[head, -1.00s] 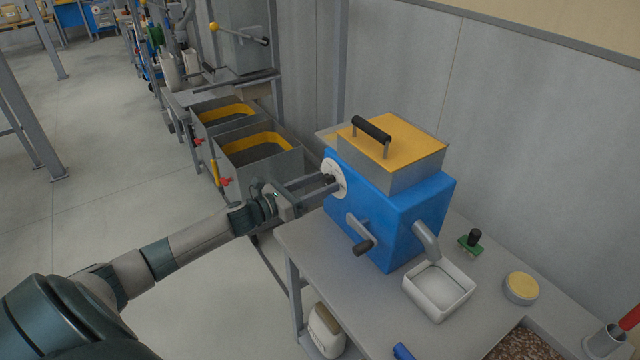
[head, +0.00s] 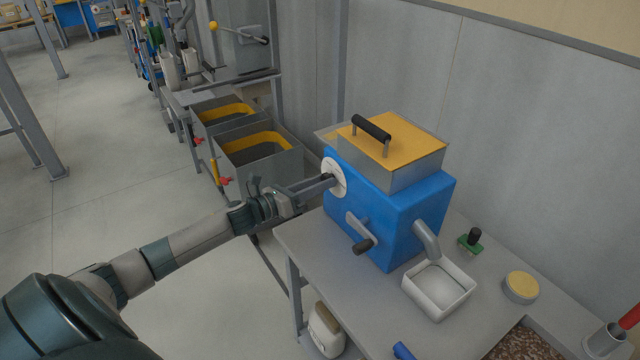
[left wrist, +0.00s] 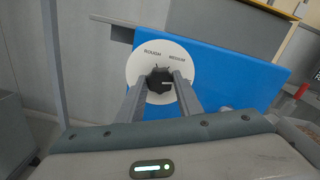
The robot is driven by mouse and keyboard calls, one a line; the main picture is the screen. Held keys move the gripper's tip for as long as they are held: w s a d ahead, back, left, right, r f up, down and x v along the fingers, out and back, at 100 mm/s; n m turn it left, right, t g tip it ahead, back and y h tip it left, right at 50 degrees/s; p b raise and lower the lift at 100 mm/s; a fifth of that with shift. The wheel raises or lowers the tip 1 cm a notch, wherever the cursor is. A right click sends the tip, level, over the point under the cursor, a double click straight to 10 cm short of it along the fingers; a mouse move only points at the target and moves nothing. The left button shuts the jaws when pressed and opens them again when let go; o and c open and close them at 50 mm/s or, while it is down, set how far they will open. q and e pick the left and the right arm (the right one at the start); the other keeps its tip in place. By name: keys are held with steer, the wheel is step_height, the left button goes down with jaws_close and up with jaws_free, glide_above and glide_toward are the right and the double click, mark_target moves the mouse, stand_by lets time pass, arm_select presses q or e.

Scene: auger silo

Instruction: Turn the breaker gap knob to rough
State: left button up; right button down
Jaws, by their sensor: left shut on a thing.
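The breaker (head: 395,225) is a blue box with a yellow lid on the bench. A white round dial (head: 338,167) is on its left face; in the left wrist view the dial (left wrist: 135,71) reads ROUGH and MEDIUM near its top. The black gap knob (left wrist: 160,86) sits at the dial's middle. My left gripper (head: 326,181) reaches it from the left, and its two fingers are closed on the knob's sides. A pale mark on the knob points roughly right in the wrist view; its exact setting is hard to tell. My right gripper is not in view.
A crank (head: 361,234) sticks out of the breaker's front, below the dial. A white tray (head: 438,290) stands under the spout (head: 426,240). A green-based stamp-like item (head: 470,242) and a yellow-topped round tin (head: 520,287) are to the right. Grey bins (head: 262,160) stand behind my left arm.

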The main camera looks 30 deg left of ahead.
arm_select(q)
steer(key=n+p, duration=0.4)
steer(key=n, duration=1.7)
steer(key=shift+a+n, duration=0.1)
steer(key=shift+n, duration=0.2)
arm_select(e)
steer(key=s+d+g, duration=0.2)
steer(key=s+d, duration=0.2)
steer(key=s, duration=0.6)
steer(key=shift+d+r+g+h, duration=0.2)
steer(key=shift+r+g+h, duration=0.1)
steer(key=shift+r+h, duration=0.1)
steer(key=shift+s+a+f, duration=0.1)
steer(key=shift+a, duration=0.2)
